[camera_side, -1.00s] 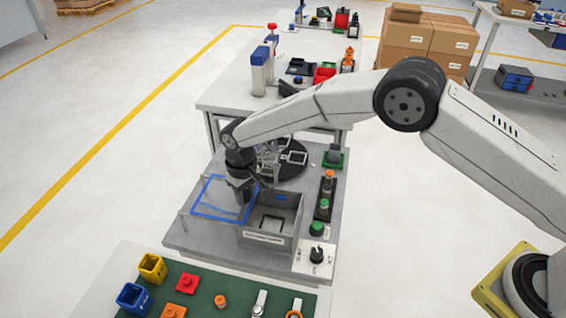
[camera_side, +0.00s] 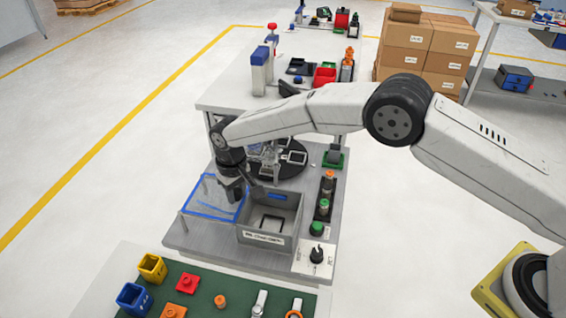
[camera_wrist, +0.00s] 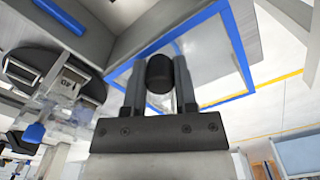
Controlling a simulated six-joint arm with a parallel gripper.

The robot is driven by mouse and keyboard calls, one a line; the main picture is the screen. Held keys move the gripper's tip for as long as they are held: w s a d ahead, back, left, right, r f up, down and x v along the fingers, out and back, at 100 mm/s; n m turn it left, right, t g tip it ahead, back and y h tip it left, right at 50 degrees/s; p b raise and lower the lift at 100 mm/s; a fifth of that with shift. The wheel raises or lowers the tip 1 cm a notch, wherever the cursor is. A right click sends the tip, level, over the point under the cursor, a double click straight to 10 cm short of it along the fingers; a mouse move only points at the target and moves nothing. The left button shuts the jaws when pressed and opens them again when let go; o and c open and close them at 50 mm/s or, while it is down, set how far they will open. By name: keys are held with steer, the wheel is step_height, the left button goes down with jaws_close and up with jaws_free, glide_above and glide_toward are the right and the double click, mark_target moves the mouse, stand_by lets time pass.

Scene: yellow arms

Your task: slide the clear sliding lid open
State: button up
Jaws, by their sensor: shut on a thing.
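The clear sliding lid (camera_side: 208,200) has a blue edge and sits to the left of the grey box (camera_side: 267,226) in the side view. In the wrist view the lid's blue edge (camera_wrist: 236,48) crosses the upper right. My gripper (camera_side: 234,192) is at the lid's right part, beside the box. In the wrist view my gripper (camera_wrist: 160,80) is shut on a round black knob (camera_wrist: 159,72) between its two fingers. The box stands open on top, with a dark rectangular outline on its floor. The gripper hides part of the lid's right side.
A black round turntable (camera_side: 280,163) with a fixture stands behind the box. A green mat (camera_side: 215,296) with several parts lies in front. Floor on the left is clear.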

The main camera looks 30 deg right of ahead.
steer(key=shift+w+a+f, duration=0.1)
steer(key=shift+w+a, duration=0.05)
steer(key=shift+a, duration=0.1)
stand_by(0.5)
steer(key=o, duration=0.6)
steer(key=shift+o, duration=0.2)
steer(key=shift+r, duration=0.2)
steer(key=shift+r, duration=3.65)
